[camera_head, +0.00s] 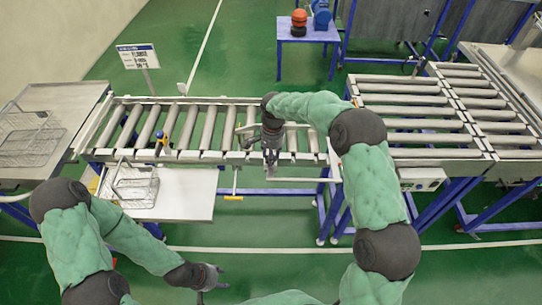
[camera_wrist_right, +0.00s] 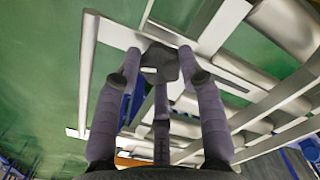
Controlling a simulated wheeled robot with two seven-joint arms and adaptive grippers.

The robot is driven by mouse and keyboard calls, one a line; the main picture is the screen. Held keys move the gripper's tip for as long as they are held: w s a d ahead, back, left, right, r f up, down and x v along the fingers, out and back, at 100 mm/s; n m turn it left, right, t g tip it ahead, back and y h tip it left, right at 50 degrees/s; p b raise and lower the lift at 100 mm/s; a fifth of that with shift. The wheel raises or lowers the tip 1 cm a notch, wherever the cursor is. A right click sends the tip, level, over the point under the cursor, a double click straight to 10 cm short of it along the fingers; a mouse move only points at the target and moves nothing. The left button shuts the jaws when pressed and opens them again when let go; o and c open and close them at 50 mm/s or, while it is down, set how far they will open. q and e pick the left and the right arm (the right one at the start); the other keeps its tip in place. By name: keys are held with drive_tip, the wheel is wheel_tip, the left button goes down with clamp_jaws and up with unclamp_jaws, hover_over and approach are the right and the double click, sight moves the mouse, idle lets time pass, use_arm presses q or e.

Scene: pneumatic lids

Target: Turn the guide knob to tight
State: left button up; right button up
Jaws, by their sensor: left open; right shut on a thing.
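The guide knob (camera_wrist_right: 160,62) is a dark, lobed handle in the right wrist view, at the end of a pale flat bar. My right gripper (camera_head: 271,158) is at the front edge of the roller conveyor in the head view. In the right wrist view its fingers stand around the knob and are shut on it. The knob is hidden by the gripper in the head view, and its tight mark cannot be read. My left gripper (camera_head: 212,278) is open and empty, low in front of the conveyor, away from the knob.
The roller conveyor (camera_head: 205,128) runs across the middle. A wire basket (camera_head: 134,184) stands on a lower shelf (camera_head: 189,195), and another basket (camera_head: 30,140) on the left table. A sign (camera_head: 138,57) stands behind. A blue table (camera_head: 308,36) is at the back. Green floor lies open in front.

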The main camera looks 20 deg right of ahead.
drive_tip(key=shift+s+a+f+m, duration=0.1)
drive_tip(key=shift+m, duration=0.5)
drive_tip(key=o, duration=1.1)
drive_tip(key=shift+o, duration=0.2)
drive_tip(key=shift+r, duration=0.6)
wheel_tip(320, 180, up, 11)
drive_tip(key=shift+d, duration=0.25)
drive_tip(key=shift+f, duration=0.1)
